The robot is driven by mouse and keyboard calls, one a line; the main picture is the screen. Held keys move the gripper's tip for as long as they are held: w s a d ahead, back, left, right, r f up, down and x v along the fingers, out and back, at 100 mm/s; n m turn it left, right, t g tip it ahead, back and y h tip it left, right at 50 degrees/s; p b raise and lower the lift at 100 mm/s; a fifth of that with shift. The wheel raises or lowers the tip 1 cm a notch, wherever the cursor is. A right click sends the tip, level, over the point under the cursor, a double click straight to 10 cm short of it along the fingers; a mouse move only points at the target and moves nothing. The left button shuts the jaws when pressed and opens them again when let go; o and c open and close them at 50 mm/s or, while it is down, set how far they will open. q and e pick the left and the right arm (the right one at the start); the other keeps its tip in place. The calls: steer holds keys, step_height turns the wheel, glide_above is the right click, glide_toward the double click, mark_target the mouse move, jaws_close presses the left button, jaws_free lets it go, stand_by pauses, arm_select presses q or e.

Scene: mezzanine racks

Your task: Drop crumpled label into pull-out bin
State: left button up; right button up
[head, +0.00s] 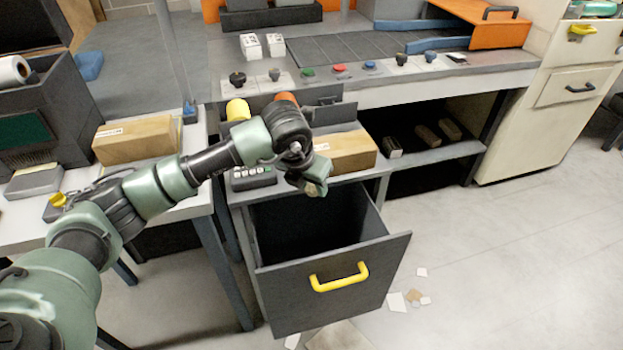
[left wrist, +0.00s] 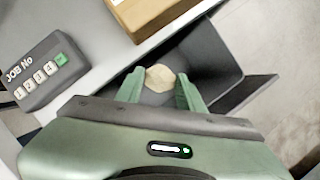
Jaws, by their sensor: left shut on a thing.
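The pull-out bin (head: 330,283) is a dark grey drawer with a yellow handle, pulled open under the counter. Its dark inside shows in the head view, and its grey wall shows in the left wrist view (left wrist: 213,58). My left gripper (head: 316,187) is above the bin's opening, near its back right part. In the left wrist view the left gripper (left wrist: 160,84) is shut on the crumpled label (left wrist: 160,77), a small beige wad between the two fingertips. In the head view the label is hard to tell from the fingers. My right gripper is not in view.
A cardboard box (head: 346,152) sits on the counter just behind the bin. A keypad (head: 253,177) stands beside it, left of my gripper. Another carton (head: 135,140) lies on the left table. Paper scraps (head: 397,301) lie on the floor right of the bin, where the floor is mostly open.

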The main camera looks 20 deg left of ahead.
arm_select(q)
steer(key=o, duration=1.4)
steer(key=shift+c, duration=0.2)
steer(key=v, duration=0.7)
steer(key=shift+r+b, duration=0.3)
steer(key=shift+s, duration=0.15)
